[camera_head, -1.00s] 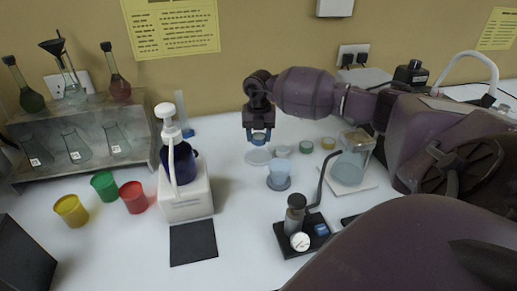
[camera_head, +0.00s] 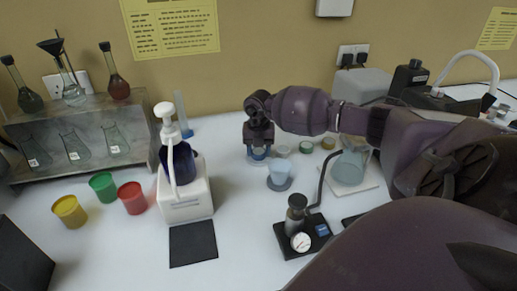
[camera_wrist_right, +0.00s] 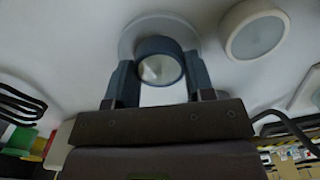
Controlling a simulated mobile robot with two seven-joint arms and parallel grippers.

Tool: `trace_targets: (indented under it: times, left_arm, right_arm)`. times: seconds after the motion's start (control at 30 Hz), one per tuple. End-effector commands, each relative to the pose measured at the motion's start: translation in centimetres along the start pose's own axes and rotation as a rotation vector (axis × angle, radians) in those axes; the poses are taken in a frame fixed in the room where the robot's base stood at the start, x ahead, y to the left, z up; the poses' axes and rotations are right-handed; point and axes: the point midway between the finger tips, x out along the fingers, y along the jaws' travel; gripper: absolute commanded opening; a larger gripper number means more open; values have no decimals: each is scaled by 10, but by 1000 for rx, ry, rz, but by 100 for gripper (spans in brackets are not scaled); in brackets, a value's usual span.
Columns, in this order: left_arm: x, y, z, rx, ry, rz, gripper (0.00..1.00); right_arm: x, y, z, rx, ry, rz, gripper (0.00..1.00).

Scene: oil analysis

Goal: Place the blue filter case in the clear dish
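The blue filter case (camera_wrist_right: 160,62) is a short round ring with a pale face. My right gripper (camera_head: 259,151) is shut on it, with a finger on each side in the right wrist view. The clear dish (camera_wrist_right: 129,37) is a flat pale disc whose rim shows behind the case. In the head view the gripper points down, with the case low at the dish. Whether the case touches the dish floor cannot be told. My left gripper is not in view.
A white round case (camera_wrist_right: 254,29) sits close beside the dish. A green case (camera_head: 306,147) and a yellow one (camera_head: 328,143) stand to the right.

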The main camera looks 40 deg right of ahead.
Motion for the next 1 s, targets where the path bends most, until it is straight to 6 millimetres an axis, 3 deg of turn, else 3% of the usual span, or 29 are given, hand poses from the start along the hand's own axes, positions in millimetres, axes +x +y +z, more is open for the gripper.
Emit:
trace_targets:
  times: [0.03, 0.17, 0.57, 1.0]
  left_arm:
    - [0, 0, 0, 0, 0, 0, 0]
    - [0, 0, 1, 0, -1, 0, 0]
    - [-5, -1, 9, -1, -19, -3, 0]
    - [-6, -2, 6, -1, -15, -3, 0]
  right_arm:
    - [0, 0, 0, 0, 0, 0, 55]
    - [0, 0, 0, 0, 0, 0, 74]
    - [-9, 0, 1, 0, -2, 1, 74]
    - [-87, 0, 1, 0, -3, 1, 74]
